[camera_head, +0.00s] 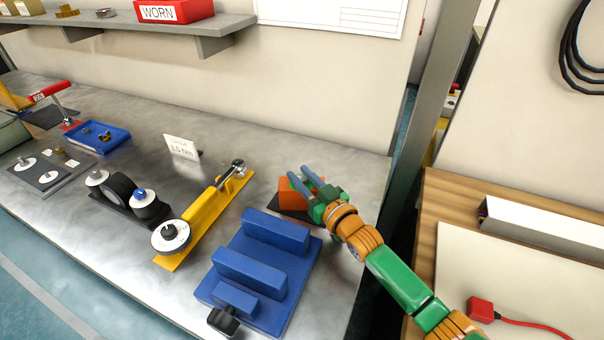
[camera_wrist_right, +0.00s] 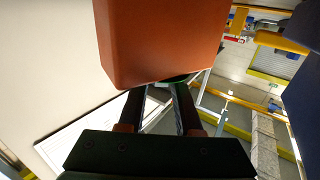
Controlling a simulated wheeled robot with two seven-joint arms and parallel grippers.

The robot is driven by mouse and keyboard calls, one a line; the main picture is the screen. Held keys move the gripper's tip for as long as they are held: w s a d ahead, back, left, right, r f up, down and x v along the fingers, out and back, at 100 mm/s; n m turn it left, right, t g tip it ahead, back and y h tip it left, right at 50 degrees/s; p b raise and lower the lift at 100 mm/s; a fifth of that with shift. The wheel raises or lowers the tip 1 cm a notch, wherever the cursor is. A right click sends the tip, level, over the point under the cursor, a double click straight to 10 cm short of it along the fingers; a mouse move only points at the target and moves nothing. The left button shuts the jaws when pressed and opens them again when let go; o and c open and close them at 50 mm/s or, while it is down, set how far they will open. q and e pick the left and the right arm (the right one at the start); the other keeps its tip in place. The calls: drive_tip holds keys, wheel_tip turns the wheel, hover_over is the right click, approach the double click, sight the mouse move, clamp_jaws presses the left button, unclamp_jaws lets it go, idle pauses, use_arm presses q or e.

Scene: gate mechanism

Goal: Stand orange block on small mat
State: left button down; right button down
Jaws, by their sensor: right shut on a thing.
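The orange block (camera_head: 287,196) is at the right rear of the grey bench, and my right gripper (camera_head: 306,181) is shut on it. In the right wrist view the block (camera_wrist_right: 160,40) fills the top middle, in front of the fingers (camera_wrist_right: 166,95). My left gripper is out of view.
A blue slotted fixture (camera_head: 250,262) stands just in front of the mat. A yellow mechanism (camera_head: 205,212) is to the left, with a dark roller stand (camera_head: 125,197) beyond it. The bench's right edge is close to my right arm.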

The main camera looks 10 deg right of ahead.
drive_tip(key=c, duration=0.6)
unclamp_jaws()
drive_tip(key=shift+s, duration=0.1)
drive_tip(key=shift+r, duration=0.15)
drive_tip(key=v, duration=1.2)
drive_tip(key=shift+p, duration=0.3)
